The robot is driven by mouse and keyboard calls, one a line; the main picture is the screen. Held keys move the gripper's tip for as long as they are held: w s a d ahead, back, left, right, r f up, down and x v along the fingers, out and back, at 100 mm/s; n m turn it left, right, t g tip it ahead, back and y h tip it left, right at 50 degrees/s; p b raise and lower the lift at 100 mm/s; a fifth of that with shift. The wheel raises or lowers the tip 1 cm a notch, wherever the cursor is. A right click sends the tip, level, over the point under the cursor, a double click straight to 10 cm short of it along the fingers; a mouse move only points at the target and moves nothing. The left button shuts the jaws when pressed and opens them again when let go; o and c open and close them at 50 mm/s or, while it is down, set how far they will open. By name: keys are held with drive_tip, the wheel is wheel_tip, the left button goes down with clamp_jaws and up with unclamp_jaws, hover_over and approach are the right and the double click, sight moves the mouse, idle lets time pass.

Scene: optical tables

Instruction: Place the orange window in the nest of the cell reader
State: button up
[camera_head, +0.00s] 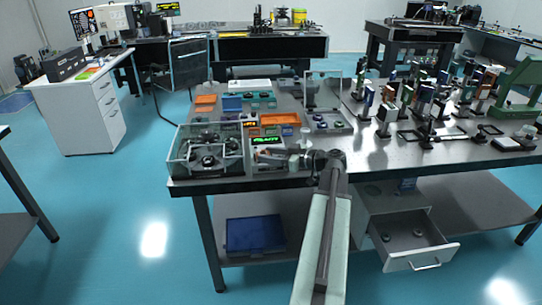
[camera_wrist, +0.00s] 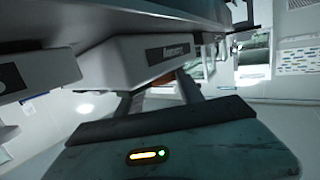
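My arm reaches over the near edge of the optical table (camera_head: 352,178). My gripper (camera_head: 303,158) is small and dark at its end, close above the front of the table, right of a unit with a green display (camera_head: 267,141). I cannot single out the orange window. An orange tray (camera_head: 280,119) and another orange tray (camera_head: 206,99) stand farther back. The wrist view shows no recognisable window or nest.
A clear-walled box (camera_head: 205,150) with dark parts stands at the table's front left corner. Many optic mounts (camera_head: 386,115) crowd the right side. An open drawer (camera_head: 415,243) juts out below. A blue bin (camera_head: 255,234) lies on the lower shelf.

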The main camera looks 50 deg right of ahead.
drive_tip(key=shift+r+p, duration=0.15)
drive_tip(key=shift+p, duration=0.3)
drive_tip(key=p+v, duration=0.2)
drive_tip(key=v, duration=1)
drive_tip(key=shift+a, duration=0.1)
